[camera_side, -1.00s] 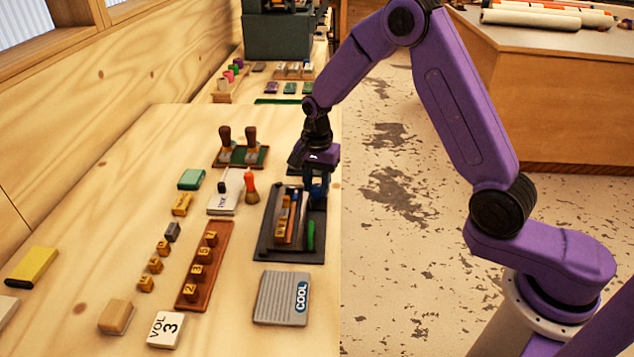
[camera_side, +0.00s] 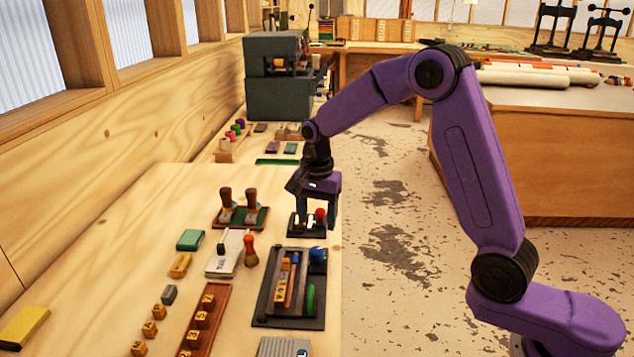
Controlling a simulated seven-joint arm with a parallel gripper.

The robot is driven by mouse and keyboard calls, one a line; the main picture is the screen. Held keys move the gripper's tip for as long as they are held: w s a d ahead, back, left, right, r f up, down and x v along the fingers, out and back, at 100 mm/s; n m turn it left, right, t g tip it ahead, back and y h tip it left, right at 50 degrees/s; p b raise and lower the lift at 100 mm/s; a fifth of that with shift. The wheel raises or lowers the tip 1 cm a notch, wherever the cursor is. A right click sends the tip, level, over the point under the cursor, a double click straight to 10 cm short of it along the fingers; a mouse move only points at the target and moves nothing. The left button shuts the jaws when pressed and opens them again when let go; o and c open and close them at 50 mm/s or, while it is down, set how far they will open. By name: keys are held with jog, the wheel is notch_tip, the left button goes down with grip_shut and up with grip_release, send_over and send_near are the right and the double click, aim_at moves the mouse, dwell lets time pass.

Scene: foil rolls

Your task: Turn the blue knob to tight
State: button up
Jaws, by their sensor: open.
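The blue knob (camera_side: 318,254) is a round blue piece at the top right corner of a dark tray (camera_side: 262,316). The tray also holds lettered wooden blocks, a blue strip and a green piece (camera_side: 310,298). Any tight marking is too small to read. My gripper (camera_side: 317,226) points down with its fingers apart, above and behind the blue knob in the picture. It is empty and apart from the knob. Its fingers overlap a small dark board in the view.
The small dark board (camera_side: 294,232) with a red ball (camera_side: 320,213) stands just behind the tray. A grey block (camera_side: 275,347) lies in front. Two wooden-handled tools (camera_side: 250,205) and a red-topped tool (camera_side: 249,250) stand to the left. The bench's right edge is close.

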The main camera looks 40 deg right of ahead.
notch_tip(320, 180, up, 9)
dwell(0.3)
jog(key=s+a+n, duration=0.2)
jog(key=s+n, duration=0.4)
jog(key=s, duration=0.1)
jog(key=s+a+n, duration=0.3)
jog(key=s+n, duration=0.2)
jog(key=s, duration=0.1)
jog(key=s+d+f+n, duration=0.2)
jog(key=s+d+n, duration=0.1)
jog(key=s+n, duration=0.4)
jog(key=s+d+f+n, duration=0.3)
jog(key=s+n, duration=0.3)
jog(key=s, duration=0.8)
jog(key=shift+s+d+n, duration=0.15)
jog(key=shift+d+n, duration=0.25)
jog(key=shift+d, duration=0.05)
